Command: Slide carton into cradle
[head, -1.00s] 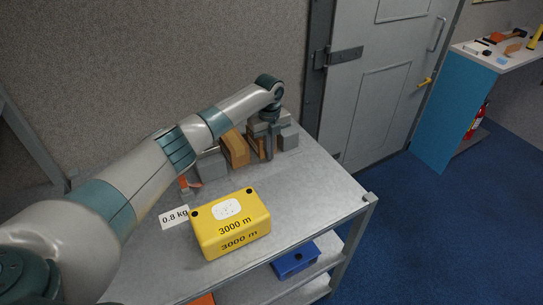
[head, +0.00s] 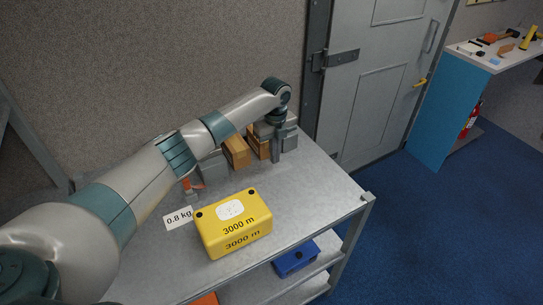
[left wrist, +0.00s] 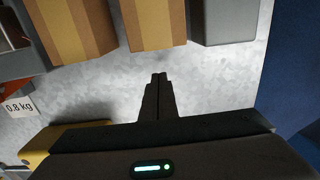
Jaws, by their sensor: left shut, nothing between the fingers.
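Two brown cartons stand side by side near the back of the metal table: a left carton (head: 236,151) and a right carton (head: 255,143). In the left wrist view, the left carton (left wrist: 75,30) and the right carton (left wrist: 153,22) have a gap between them. Grey blocks flank them, one at left (head: 213,166) and one at right (head: 291,138); which part is the cradle I cannot tell. My left gripper (head: 276,160) points down in front of the right carton and right grey block. Its fingers (left wrist: 160,78) are shut, empty and apart from both cartons. My right gripper is not in view.
A yellow box (head: 234,222) marked 3000 m sits at the table's front, beside a 0.8 kg card (head: 178,218). A blue box (head: 296,259) is on the shelf below. The table's right part (head: 325,190) is clear.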

